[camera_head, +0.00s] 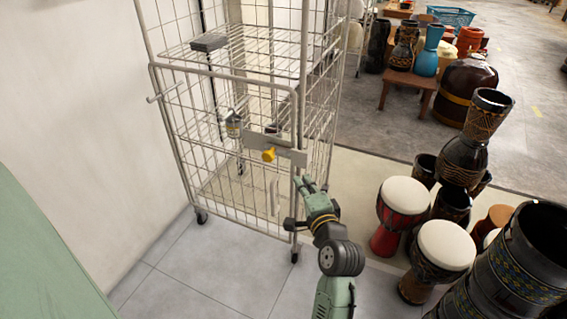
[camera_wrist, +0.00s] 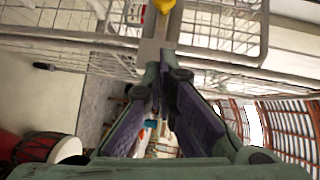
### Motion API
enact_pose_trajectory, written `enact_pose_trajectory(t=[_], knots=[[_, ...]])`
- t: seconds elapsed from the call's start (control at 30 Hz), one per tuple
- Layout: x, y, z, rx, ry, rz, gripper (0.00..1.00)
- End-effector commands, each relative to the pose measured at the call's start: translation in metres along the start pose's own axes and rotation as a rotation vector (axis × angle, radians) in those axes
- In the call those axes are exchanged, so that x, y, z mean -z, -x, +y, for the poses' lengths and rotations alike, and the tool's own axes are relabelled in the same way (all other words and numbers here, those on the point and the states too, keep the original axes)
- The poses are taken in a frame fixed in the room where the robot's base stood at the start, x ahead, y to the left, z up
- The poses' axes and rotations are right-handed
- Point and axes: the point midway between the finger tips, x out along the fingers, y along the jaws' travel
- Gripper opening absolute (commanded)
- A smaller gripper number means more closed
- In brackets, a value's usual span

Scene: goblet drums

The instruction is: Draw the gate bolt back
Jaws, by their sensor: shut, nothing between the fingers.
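The bolt's yellow knob (camera_head: 268,155) sits on a grey metal plate (camera_head: 290,156) across the front gate of a wire roll cage (camera_head: 296,110). In the wrist view the yellow knob (camera_wrist: 164,5) is at the top edge, with the grey plate (camera_wrist: 150,48) below it. My gripper (camera_head: 304,181) is just right of and below the knob, near the cage's right front post, apart from the knob. In the wrist view its fingers (camera_wrist: 166,62) come together at the tips with nothing between them. The bolt's far end is not clear.
Goblet drums with white heads (camera_head: 405,195) (camera_head: 447,244) and dark carved drums (camera_head: 525,255) stand close on the right. A white wall (camera_head: 70,100) is on the left. Tiled floor (camera_head: 190,275) before the cage is clear. A low wooden stool (camera_head: 408,80) stands behind.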

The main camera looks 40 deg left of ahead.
Motion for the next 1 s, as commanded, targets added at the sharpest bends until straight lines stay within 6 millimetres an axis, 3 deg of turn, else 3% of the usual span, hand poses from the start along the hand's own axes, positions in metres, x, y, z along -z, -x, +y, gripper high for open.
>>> enact_pose_trajectory(t=[0.4, 0.63, 1.0], knots=[[-0.003, -0.087, -0.003, -0.001, 0.001, -0.004, 0.00], [-0.024, -0.106, -0.001, -0.001, 0.001, -0.002, 0.00], [-0.029, -0.110, -0.001, 0.001, 0.001, 0.000, 0.00]])
